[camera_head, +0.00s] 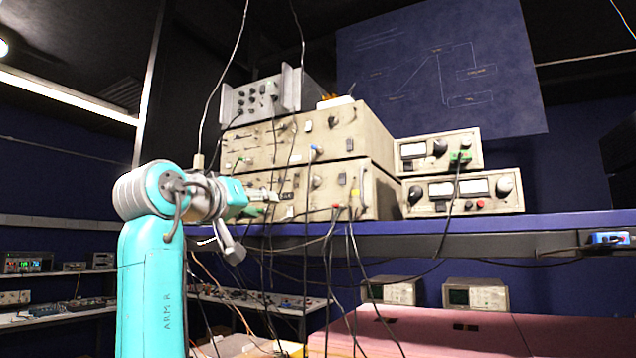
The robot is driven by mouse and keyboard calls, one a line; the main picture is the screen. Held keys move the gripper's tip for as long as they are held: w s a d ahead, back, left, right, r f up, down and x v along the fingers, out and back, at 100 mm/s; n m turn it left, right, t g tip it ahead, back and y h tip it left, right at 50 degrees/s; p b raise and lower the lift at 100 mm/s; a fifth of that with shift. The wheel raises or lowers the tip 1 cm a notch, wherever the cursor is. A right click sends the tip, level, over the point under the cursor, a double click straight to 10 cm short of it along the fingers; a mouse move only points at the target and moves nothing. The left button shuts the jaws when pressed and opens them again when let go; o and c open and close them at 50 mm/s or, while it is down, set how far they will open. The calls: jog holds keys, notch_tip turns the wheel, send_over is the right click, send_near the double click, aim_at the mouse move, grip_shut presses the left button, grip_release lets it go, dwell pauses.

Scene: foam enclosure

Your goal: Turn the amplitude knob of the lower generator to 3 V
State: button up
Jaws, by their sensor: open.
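Two beige generators are stacked on the blue shelf (480,223). The lower generator (384,190) has knobs, connectors and cables on its front. The upper generator (350,140) sits directly on it. My gripper (268,202) is at the left part of the lower generator's front panel, with its fingers open. It hides some of that panel's controls. I cannot tell which knob is the amplitude knob, read any scale, or see whether the fingers touch a knob.
Cables hang in front of the generators and below the shelf, close to my gripper. A grey instrument (262,97) stands on top. Two meter power supplies, an upper one (437,150) and a lower one (462,193), stand to the right. A side bench (60,318) holds small equipment.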

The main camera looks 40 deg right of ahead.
jog(key=m+g, duration=0.1)
jog(key=m, duration=0.1)
send_near(314, 180)
jog(key=x, duration=0.8)
jog(key=shift+w+d, duration=0.1)
jog(key=shift+d, duration=0.25)
grip_shut()
